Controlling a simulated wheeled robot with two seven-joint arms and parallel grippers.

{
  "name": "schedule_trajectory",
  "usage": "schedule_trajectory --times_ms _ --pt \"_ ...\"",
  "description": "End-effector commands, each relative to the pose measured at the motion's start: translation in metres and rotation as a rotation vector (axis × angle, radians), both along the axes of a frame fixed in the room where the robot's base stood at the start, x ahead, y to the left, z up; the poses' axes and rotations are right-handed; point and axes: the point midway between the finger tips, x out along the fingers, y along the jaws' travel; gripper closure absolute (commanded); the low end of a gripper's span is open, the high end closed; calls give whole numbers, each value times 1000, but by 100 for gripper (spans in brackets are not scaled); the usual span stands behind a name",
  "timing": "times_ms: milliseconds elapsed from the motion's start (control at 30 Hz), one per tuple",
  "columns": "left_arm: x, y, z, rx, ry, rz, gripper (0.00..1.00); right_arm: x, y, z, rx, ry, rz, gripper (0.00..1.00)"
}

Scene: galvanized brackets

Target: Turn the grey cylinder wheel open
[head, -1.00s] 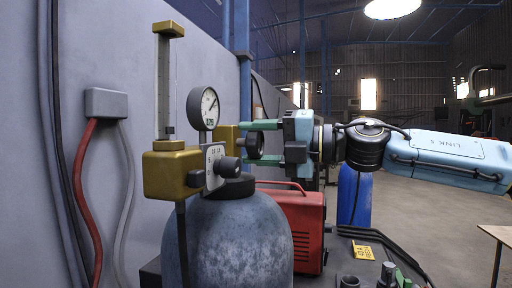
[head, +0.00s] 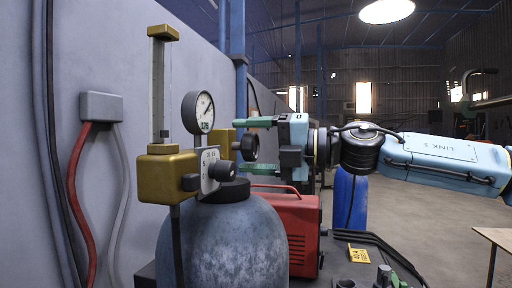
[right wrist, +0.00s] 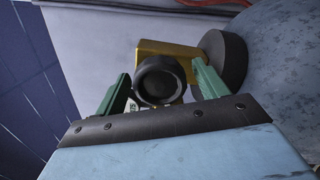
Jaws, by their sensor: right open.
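The grey cylinder (head: 240,245) stands upright in front of the wall, with a brass valve and gauge fittings on top. The dark round wheel (head: 249,146) sits on the right side of the brass valve body. My right gripper (head: 243,147) is open, with one green finger above the wheel and one below it in the head view. In the right wrist view the wheel (right wrist: 160,80) shows between the two fingers (right wrist: 163,88), with a gap on at least one side. I cannot tell whether a finger touches it. My left gripper is not in view.
A round gauge (head: 198,112), a tall brass flow tube (head: 162,90) and a smaller black knob (head: 222,170) stand close on the left. A red machine (head: 300,235) is behind the cylinder, and a blue cylinder (head: 351,200) farther back. Open floor lies to the right.

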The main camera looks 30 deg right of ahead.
Motion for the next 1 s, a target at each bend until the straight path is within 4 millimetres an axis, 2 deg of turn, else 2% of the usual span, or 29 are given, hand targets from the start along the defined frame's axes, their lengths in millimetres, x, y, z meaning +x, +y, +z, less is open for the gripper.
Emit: schedule_trajectory --times_ms 167,467,1000 --pt "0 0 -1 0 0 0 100 -4 -3 1 -1 -2 -1 28" --pt "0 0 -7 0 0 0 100 -23 -19 1 1 -6 0 28" --pt "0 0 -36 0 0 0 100 -62 -52 -1 0 -6 -1 28"
